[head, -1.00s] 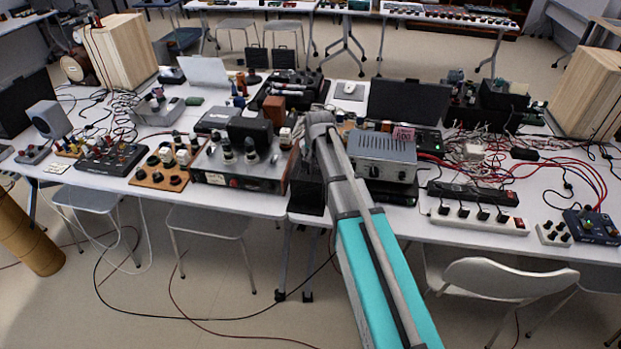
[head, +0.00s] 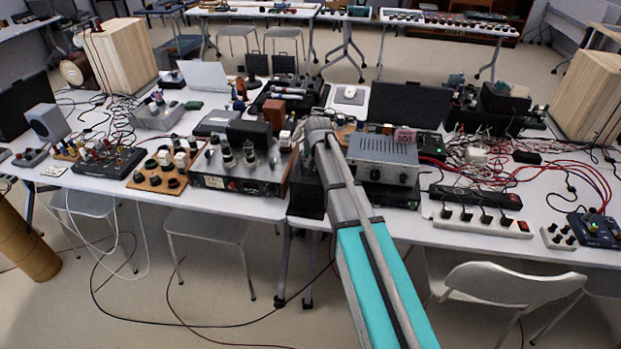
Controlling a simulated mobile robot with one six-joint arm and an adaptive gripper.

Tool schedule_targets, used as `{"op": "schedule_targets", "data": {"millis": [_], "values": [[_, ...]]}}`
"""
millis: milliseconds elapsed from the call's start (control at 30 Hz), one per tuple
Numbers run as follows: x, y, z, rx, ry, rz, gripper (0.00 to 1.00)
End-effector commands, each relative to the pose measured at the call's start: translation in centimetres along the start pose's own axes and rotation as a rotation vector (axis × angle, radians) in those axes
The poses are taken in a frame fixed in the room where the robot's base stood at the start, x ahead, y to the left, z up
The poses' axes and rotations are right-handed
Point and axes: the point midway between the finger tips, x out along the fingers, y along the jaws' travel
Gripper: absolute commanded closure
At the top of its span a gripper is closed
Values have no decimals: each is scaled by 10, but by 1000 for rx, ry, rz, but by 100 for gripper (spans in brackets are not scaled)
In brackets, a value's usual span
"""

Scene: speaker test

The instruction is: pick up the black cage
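A dark box-like thing (head: 304,196), which may be the black cage, stands at the front edge of the table, just left of my arm. It is dark and partly covered by my arm, so I cannot make out bars or mesh. My arm reaches up from the bottom of the head view, and its grey wrist end is over the table beside this dark box. My gripper itself is hidden behind the wrist and arm, so its fingers and anything between them do not show.
A tube amplifier (head: 236,172) stands close left of the dark box. A grey metal unit (head: 383,159) is close right of my arm. A power strip (head: 482,221) and many cables lie farther right. A white chair (head: 513,277) stands in front of the table.

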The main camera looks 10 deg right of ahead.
Motion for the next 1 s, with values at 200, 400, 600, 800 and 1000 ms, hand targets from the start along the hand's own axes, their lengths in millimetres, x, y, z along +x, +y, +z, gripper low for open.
{"op": "schedule_targets", "data": {"millis": [200,400,600,800,1000], "values": [[0,0,0,0,0,0,78],[0,0,0,0,0,0,100],[0,0,0,0,1,0,100],[0,0,0,0,1,0,100],[-3,0,-2,0,1,0,100]]}}
